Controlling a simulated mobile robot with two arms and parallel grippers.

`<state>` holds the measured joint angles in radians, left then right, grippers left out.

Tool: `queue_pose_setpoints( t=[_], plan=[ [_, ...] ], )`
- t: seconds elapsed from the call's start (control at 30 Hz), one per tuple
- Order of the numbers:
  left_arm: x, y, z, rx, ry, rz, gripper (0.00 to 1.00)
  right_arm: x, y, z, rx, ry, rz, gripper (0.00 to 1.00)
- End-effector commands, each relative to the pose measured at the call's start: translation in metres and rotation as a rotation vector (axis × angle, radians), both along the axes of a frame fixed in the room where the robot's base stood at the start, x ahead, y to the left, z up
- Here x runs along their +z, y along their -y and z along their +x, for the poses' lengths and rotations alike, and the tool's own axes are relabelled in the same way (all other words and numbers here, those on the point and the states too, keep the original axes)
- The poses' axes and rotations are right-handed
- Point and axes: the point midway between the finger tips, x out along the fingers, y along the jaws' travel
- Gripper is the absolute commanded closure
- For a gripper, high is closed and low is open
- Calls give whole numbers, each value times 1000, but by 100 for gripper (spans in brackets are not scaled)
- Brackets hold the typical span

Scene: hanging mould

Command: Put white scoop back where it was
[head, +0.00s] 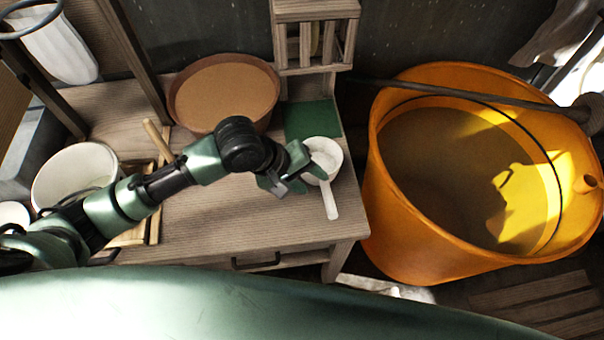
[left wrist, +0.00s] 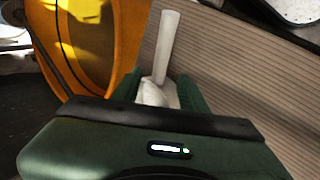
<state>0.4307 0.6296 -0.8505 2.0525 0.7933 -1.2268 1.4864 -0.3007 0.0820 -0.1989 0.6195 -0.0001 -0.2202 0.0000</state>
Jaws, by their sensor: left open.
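The white scoop (head: 329,196) is at the right end of the wooden table (head: 240,220), its round bowl by a green square and its handle pointing toward the table's front edge. My left gripper (head: 296,179) is open, right beside the bowl on its left. In the left wrist view the scoop (left wrist: 167,48) shows between and beyond the two green fingers of my left gripper (left wrist: 160,88), handle pointing away. I cannot tell whether the fingers touch it. Part of the bowl is hidden by the gripper. My right gripper is not in view.
A brown-rimmed bowl (head: 222,68) of tan material stands behind my arm. A green square (head: 312,119) lies below a small wooden rack (head: 315,38). A large orange bucket (head: 410,235) stands right of the table. A white bucket (head: 50,168) is at left. The table's front middle is clear.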

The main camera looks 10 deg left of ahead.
Motion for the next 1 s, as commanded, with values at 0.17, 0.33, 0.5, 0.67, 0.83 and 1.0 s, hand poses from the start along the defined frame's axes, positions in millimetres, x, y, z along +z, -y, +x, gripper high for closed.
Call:
queue_pose_setpoints(
  t=[0.17, 0.33, 0.5, 0.67, 0.83, 1.0],
  plan=[
    [23, -13, -7, -1, 2, 0, 57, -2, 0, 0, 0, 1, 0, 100],
    [32, -18, -10, 0, 1, 1, 57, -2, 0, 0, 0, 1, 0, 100],
    [33, -19, -11, -1, 0, 0, 57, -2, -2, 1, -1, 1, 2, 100],
    [33, -18, -11, -1, 0, 0, 57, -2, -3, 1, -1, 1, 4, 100],
    [33, -18, -11, -1, 0, 0, 57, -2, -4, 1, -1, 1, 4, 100],
    [33, -18, -11, -1, 0, 0, 57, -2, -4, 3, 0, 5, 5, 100]
  ],
)
